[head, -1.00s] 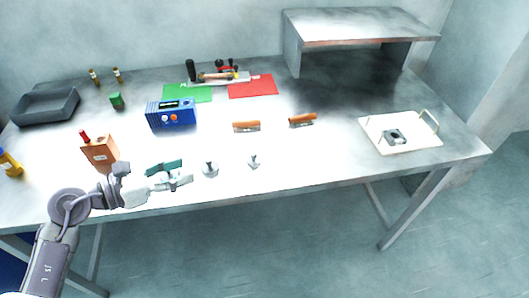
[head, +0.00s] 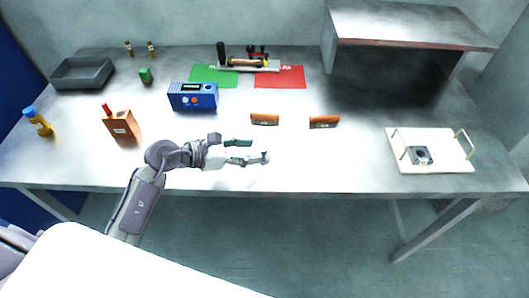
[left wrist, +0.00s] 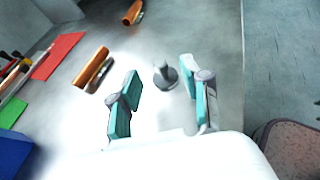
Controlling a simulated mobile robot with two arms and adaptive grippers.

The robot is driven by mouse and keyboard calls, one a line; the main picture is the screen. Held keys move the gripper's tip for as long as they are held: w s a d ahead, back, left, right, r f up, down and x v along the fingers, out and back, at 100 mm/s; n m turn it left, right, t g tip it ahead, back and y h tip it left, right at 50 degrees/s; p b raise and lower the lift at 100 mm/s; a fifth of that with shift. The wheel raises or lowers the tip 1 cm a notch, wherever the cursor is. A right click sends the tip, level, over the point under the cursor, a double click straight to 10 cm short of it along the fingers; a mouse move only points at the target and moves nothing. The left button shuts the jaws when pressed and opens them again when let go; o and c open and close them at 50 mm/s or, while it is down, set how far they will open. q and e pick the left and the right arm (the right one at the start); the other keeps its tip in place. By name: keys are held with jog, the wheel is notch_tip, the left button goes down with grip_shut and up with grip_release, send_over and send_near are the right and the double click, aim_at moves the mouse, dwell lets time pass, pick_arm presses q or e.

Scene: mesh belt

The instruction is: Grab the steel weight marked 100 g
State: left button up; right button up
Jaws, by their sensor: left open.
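A small steel weight with a knob on top stands on the table in the left wrist view (left wrist: 165,75). It is just beyond and between the fingertips of my left gripper (left wrist: 161,88), which is open and empty. In the head view my left gripper (head: 246,150) reaches right over the front of the table, and the weight (head: 265,158) shows at its fingertips. I cannot read any marking on it. The second, larger weight seen earlier does not show now; the gripper covers that part of the table. My right gripper is not in view.
A blue device (head: 193,96) and an orange block (head: 122,127) stand left. A white tray (head: 440,166) is at right. The table between gripper and tray is clear.

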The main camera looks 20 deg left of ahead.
aim_at(265, 149)
pick_arm(q)
jog(key=shift+w+d+f, duration=0.1)
jog(key=shift+w+d, duration=0.1)
jog(key=shift+d, duration=0.05)
jog(key=x, duration=0.1)
jog(key=p+x, duration=0.1)
jog(key=x, duration=0.1)
jog(key=shift+w+d+f, duration=0.15)
jog(key=shift+f, duration=0.2)
jog(key=shift+w+d+f, duration=0.25)
jog(key=shift+d, duration=0.05)
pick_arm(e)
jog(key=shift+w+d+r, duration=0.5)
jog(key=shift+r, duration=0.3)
pick_arm(q)
grip_shut()
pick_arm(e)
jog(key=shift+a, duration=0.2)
